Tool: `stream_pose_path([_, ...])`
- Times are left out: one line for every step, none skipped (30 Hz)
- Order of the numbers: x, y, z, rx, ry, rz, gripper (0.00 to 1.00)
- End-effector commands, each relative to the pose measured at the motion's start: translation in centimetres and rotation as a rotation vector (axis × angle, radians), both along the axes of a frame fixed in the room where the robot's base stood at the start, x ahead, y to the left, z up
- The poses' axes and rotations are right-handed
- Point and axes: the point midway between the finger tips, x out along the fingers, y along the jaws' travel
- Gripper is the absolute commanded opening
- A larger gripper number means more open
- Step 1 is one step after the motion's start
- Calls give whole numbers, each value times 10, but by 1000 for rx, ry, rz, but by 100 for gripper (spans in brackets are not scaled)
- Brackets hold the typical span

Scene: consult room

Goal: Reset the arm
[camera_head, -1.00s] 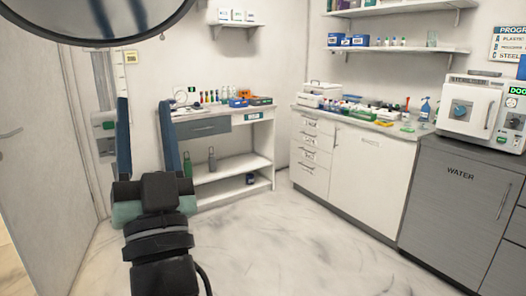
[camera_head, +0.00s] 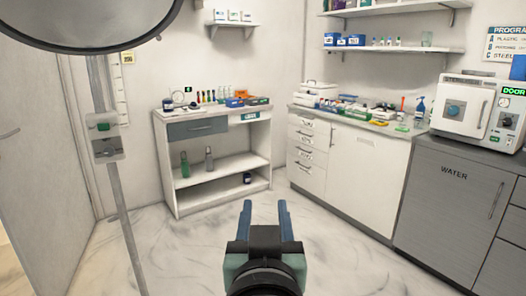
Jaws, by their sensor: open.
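My gripper (camera_head: 264,208) is in the lower middle of the head view. Its two blue fingers point up and away from me and stand apart, with only floor showing between them. It is open and empty and touches nothing that I can see. Part of my arm shows below it at the bottom edge.
A white side table (camera_head: 176,172) with bottles on its shelf stands ahead. A white cabinet (camera_head: 357,175) with supplies on top is right of it, then a grey cabinet (camera_head: 446,205) bearing a sterilizer (camera_head: 467,109). A lamp (camera_head: 85,22) on a pole (camera_head: 122,205) is at left. Floor between is clear.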

Motion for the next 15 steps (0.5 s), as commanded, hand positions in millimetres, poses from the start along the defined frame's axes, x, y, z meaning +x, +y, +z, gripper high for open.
stream_pose_path([-3, 1, 41, 0, -56, 3, 47])
stream_pose_path([-5, 2, 55, -1, -85, 4, 47])
stream_pose_path([-8, 2, 74, -1, -121, 4, 47])
stream_pose_path([-11, 2, 91, -1, -154, 5, 47])
stream_pose_path([-14, 2, 107, -1, -185, 5, 47])
stream_pose_path([-19, 2, 130, -2, -230, 6, 47])
stream_pose_path([-23, 2, 148, -1, -265, 6, 47])
stream_pose_path([-27, 2, 166, -1, -302, 6, 47])
stream_pose_path([-35, 2, 193, -1, -356, 7, 47])
stream_pose_path([-41, 2, 214, -2, -398, 7, 47])
stream_pose_path([-48, 2, 236, -2, -442, 7, 47])
stream_pose_path([-58, 3, 264, -2, -501, 7, 47])
stream_pose_path([-65, 3, 282, -3, -542, 7, 47])
stream_pose_path([-73, 3, 300, -2, -583, 7, 47])
stream_pose_path([-83, 3, 322, -2, -634, 8, 47])
